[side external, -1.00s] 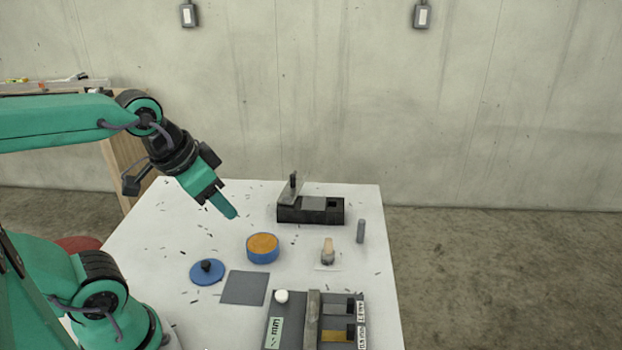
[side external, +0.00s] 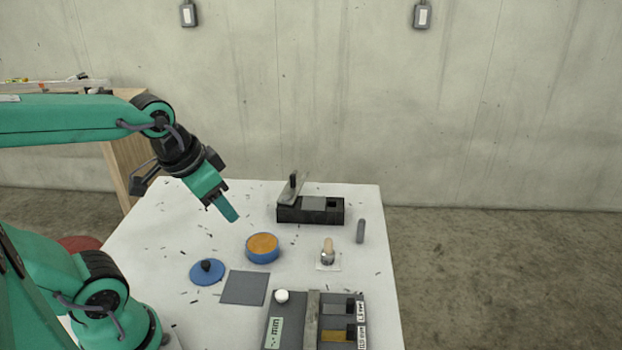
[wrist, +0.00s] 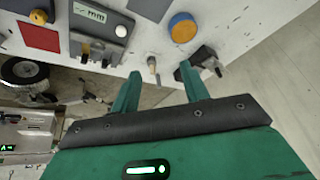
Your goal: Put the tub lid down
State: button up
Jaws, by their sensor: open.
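The tub lid (side external: 207,272), a blue disc with a black knob, lies flat on the white table at the left in the side view. The blue tub (side external: 262,248) stands open to its right, showing orange contents; the wrist view also shows the tub (wrist: 183,28). My gripper (side external: 230,214) is raised above the table, behind and left of the tub, apart from both lid and tub. Its fingers are spread and empty, as the wrist view (wrist: 158,70) also shows.
A grey square mat (side external: 245,288) lies right of the lid. A box with a display (side external: 276,330) stands at the front. A small brush (side external: 328,252), a grey cylinder (side external: 360,231) and a dark block-like device (side external: 310,210) stand to the right. The table's back left is clear except for scattered shavings.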

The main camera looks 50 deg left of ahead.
jog(key=a+f+g, duration=0.2)
jog(key=a+f, duration=0.3)
jog(key=f, duration=0.1)
jog(key=m+g, duration=0.2)
jog(key=g, duration=0.1)
send_over(204, 263)
notch_tip(204, 263, down, 7)
jog(key=shift+f, duration=0.15)
jog(key=shift+f, duration=0.1)
jog(key=shift+f, duration=1.2)
jog(key=shift+f, duration=0.15)
jog(key=shift+f, duration=2.45)
